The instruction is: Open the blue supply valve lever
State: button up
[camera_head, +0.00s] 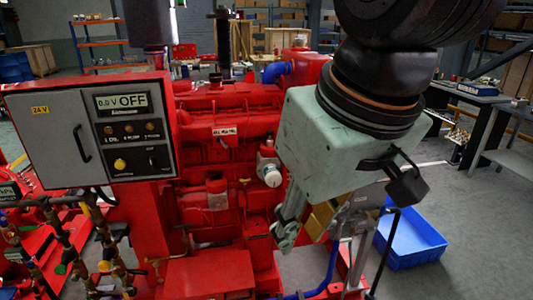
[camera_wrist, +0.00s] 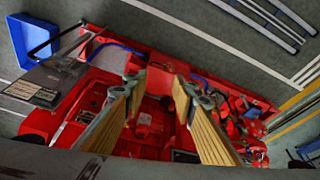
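I cannot pick out the blue supply valve lever for certain in either view. A blue hose (camera_head: 328,272) runs low at the front of the red pumpset (camera_head: 215,115), right of the red box, in the head view. My gripper (camera_head: 287,232) hangs pointing down in front of the engine's right part. In the wrist view my gripper (camera_wrist: 160,88) has its two yellow-padded fingers spread apart with nothing between them. The red pumpset (camera_wrist: 150,115) lies beyond and below the fingertips. My wrist and gripper hide part of the pumpset's right end.
A grey control panel (camera_head: 50,135) reading OFF stands at the left. Pipes with small valves (camera_head: 90,235) are below it. A blue crate (camera_head: 412,243) sits on the floor at the right; it also shows in the wrist view (camera_wrist: 30,62). Open floor lies around the crate.

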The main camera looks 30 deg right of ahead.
jog(key=w+d+m+g+p, duration=0.1)
jog(key=w+d+g+p, duration=0.1)
jog(key=w+d, duration=1.8)
jog(key=m+g+p, duration=0.2)
send_over(384, 206)
notch_tip(384, 206, down, 28)
jog(key=shift+w, duration=0.15)
jog(key=shift+d, duration=0.1)
jog(key=shift+f+b, duration=1.7)
jog(key=shift+f, duration=5.1)
jog(key=shift+c, duration=0.2)
